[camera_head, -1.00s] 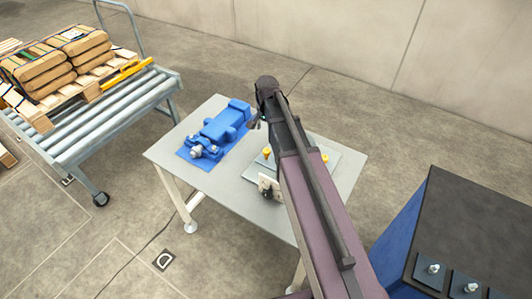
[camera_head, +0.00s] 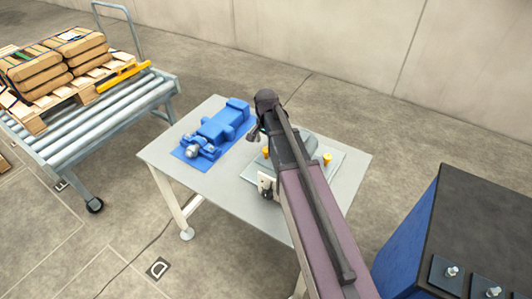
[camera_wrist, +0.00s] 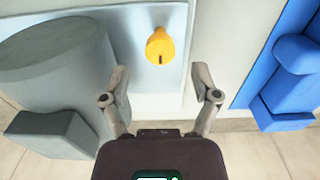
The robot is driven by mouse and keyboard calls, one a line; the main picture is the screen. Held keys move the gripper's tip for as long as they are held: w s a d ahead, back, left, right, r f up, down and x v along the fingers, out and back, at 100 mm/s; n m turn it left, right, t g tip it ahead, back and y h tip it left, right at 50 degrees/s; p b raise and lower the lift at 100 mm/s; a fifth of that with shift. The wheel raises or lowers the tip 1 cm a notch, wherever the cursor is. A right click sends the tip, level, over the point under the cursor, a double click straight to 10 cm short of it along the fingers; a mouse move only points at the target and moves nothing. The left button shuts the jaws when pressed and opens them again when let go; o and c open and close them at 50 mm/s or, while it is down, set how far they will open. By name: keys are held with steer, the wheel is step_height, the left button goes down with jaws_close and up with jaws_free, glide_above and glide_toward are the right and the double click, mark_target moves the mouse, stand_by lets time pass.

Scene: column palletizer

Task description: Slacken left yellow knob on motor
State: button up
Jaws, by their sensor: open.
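The motor is a grey rounded body on a light plate; it shows at the left of the wrist view (camera_wrist: 55,50) and partly behind my arm in the head view (camera_head: 305,147). The left yellow knob (camera_head: 265,152) stands on the plate on the side towards the blue vise, and it also shows in the wrist view (camera_wrist: 160,46). A second yellow knob (camera_head: 327,158) is on the motor's right side. My gripper (camera_wrist: 161,70) is open and empty, its fingers spread either side of the knob's line. The knob appears beyond the fingertips; no contact is visible.
A blue vise (camera_head: 218,126) lies on the left of the grey table (camera_head: 190,170); its edge shows at the right of the wrist view. A roller conveyor (camera_head: 105,115) with a loaded pallet stands at left. A dark-topped blue cabinet (camera_head: 480,215) stands at right.

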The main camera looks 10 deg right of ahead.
mark_target(266, 150)
steer(key=shift+f+b, duration=1.4)
steer(key=shift+f, duration=0.3)
jaws_close()
